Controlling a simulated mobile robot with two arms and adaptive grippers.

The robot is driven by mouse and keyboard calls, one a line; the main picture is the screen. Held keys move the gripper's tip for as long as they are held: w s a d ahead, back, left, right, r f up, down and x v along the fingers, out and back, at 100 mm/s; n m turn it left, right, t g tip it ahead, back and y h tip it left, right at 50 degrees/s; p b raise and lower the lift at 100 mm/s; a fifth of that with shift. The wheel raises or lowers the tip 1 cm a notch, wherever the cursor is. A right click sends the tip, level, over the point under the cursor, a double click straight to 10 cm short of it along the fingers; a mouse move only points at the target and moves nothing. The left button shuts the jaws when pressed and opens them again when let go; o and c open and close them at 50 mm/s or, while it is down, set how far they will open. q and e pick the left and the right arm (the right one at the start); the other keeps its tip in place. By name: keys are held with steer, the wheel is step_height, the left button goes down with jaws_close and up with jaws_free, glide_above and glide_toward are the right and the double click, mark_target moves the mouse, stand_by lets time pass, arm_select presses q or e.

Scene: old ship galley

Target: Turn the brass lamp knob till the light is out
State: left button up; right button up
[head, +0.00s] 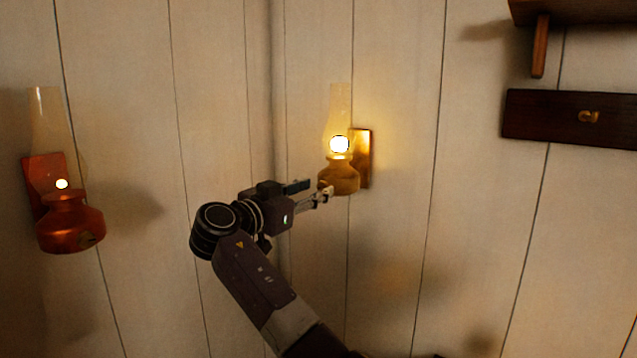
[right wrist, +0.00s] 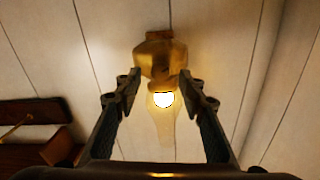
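The brass lamp (head: 341,180) hangs on the wall at the centre of the head view, with a clear glass chimney and a bright light. In the right wrist view its brass body (right wrist: 158,60) and glowing bulb show beyond and between the fingers. My right gripper (head: 318,189) is at the lower left of the brass body, close to it. Its two fingers are apart, with nothing seen held between them; I cannot tell whether they touch the lamp. The knob cannot be made out clearly in either view. My left gripper is out of view.
A red copper lamp (head: 70,225), with a small light, hangs on the wall at the left. A dark wood board with a brass peg (head: 588,117) and a shelf (head: 575,10) are at the upper right. The planked wall between is bare.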

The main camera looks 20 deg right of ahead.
mark_target(324, 186)
steer(key=shift+p+x, duration=0.3)
steer(key=shift+x, duration=0.95)
steer(key=shift+w, duration=0.1)
jaws_close()
